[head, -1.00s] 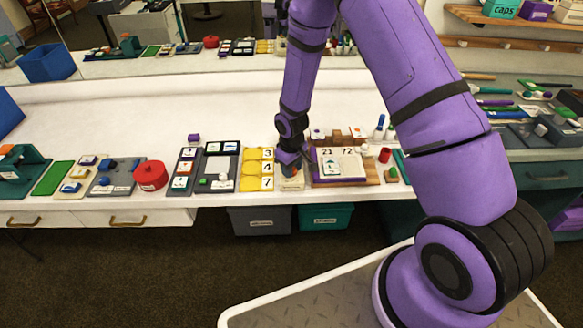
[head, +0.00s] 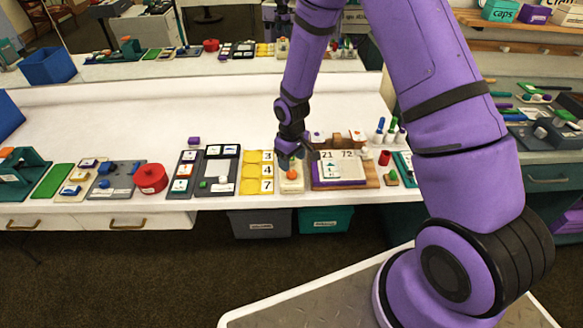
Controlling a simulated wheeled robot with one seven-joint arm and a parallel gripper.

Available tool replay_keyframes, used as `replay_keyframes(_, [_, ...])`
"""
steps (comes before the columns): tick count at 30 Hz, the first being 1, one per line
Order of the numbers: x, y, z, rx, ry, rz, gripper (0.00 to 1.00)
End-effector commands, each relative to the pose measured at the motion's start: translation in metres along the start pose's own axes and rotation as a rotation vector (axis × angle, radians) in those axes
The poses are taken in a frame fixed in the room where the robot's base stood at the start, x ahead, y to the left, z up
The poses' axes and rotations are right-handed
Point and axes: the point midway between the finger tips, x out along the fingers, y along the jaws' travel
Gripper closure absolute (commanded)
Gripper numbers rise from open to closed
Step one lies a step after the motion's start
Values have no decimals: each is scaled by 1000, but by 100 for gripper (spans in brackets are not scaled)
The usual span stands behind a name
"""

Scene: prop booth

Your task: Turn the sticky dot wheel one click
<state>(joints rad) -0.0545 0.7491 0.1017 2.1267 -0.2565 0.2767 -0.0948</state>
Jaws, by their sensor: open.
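A small cream base (head: 291,187) stands near the front edge of the white table, with a round orange dot (head: 291,174) showing on top. It looks like the sticky dot wheel, but it is too small to be sure. My gripper (head: 294,159) is open and points down just above and behind the orange dot. It appears clear of the base, and its fingers hold nothing that I can see. The gripper hides part of the wheel's far side.
A yellow number strip (head: 251,171) stands close on the left. A wooden board with number cards (head: 340,167) stands close on the right. A red lidded pot (head: 150,178) is farther left.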

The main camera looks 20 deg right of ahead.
Motion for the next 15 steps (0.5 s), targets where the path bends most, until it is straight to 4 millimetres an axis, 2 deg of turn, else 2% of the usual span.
replay_keyframes(3, [-22, 0, -1, -1, 4, 1, 39])
replay_keyframes(7, [-40, 0, -1, 1, 3, 1, 39])
replay_keyframes(15, [-55, 0, 0, 0, 0, 0, 39])
